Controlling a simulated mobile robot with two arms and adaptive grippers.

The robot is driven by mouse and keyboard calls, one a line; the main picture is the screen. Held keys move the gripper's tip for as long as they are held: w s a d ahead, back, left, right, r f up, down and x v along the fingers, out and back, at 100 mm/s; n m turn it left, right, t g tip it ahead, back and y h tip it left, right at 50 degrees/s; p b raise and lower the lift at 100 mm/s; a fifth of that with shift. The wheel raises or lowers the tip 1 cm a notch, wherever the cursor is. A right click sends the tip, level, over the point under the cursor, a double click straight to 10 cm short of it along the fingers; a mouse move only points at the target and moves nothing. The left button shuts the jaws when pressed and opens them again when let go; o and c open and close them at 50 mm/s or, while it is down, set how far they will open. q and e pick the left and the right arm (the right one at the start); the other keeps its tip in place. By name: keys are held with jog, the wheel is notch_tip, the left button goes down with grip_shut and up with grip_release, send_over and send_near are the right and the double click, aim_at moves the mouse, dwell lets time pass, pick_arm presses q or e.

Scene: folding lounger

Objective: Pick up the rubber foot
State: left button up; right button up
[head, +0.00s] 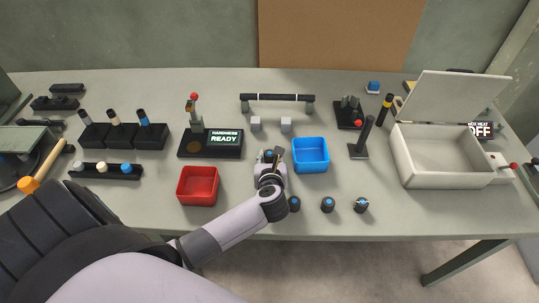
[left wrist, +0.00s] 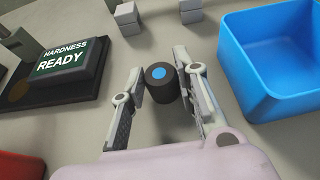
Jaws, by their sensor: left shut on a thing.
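A rubber foot, a short black cylinder with a blue dot on top, is between my left gripper's fingers (left wrist: 163,82) in the left wrist view, where the foot (left wrist: 159,84) shows clearly. My left gripper is shut on it. In the head view my left gripper (head: 271,158) is between the red bin and the blue bin, over the table. The foot is partly hidden there by the fingers, and I cannot tell whether it is clear of the tabletop. Three similar dark cylinders (head: 328,204) stand along the front edge. My right gripper is not in view.
A blue bin (head: 311,142) is close on the right and a red bin (head: 183,198) on the left. The hardness tester (head: 224,144) reads READY. Two grey blocks (head: 286,125) and a bar on posts (head: 277,97) stand behind. An open white box (head: 408,168) is far right.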

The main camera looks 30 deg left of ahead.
pick_arm(q)
jog(key=shift+c, duration=0.9)
jog(key=shift+r, duration=0.1)
